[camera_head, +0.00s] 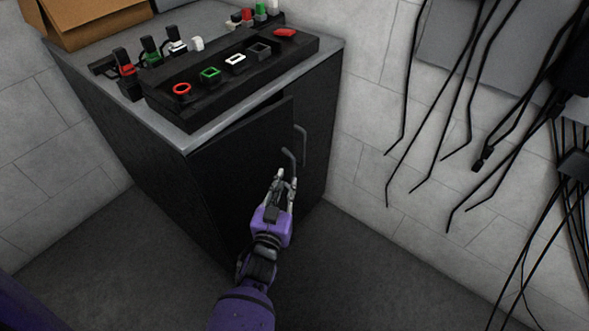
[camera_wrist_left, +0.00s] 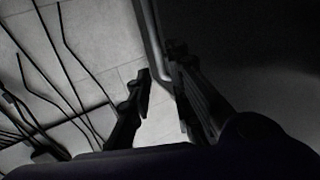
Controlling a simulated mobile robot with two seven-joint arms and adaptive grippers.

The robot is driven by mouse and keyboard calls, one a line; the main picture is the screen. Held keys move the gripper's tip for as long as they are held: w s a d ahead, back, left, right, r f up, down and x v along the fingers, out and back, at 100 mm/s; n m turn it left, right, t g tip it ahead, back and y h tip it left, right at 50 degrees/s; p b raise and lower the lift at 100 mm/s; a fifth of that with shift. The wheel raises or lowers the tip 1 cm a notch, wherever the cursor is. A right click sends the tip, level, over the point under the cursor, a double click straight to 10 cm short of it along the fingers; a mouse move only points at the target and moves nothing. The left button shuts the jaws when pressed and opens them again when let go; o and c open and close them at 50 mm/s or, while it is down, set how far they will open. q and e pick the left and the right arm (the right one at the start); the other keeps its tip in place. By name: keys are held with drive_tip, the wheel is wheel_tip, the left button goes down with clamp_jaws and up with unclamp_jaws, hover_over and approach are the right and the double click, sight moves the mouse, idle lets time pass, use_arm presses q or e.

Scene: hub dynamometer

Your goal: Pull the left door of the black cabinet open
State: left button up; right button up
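The black cabinet (camera_head: 140,165) stands against the wall in the head view. Its left door (camera_head: 235,165) is slightly ajar, with a dark gap along its top edge. The left door's bar handle (camera_head: 289,160) is near its free edge. The right door (camera_head: 318,120) looks closed, with its own handle (camera_head: 301,144). My left gripper (camera_head: 286,178) is at the lower end of the left door's handle. In the left wrist view my left gripper (camera_wrist_left: 163,92) has its fingers apart, with the handle (camera_wrist_left: 150,40) close to the right finger; contact cannot be told. My right gripper is not in view.
A black panel (camera_head: 215,95) with coloured frames and plugs lies on the cabinet's grey top, near a cardboard box (camera_head: 95,22). Black cables (camera_head: 470,110) hang on the wall at right. The floor (camera_head: 380,275) in front looks clear.

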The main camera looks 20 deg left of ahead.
sight(292, 167)
use_arm(q)
drive_tip(key=w, duration=0.7)
drive_tip(key=shift+w+a+r, duration=0.15)
drive_tip(key=shift+w+a, duration=0.2)
drive_tip(key=shift+w, duration=0.05)
drive_tip(key=shift+c, duration=0.2)
clamp_jaws()
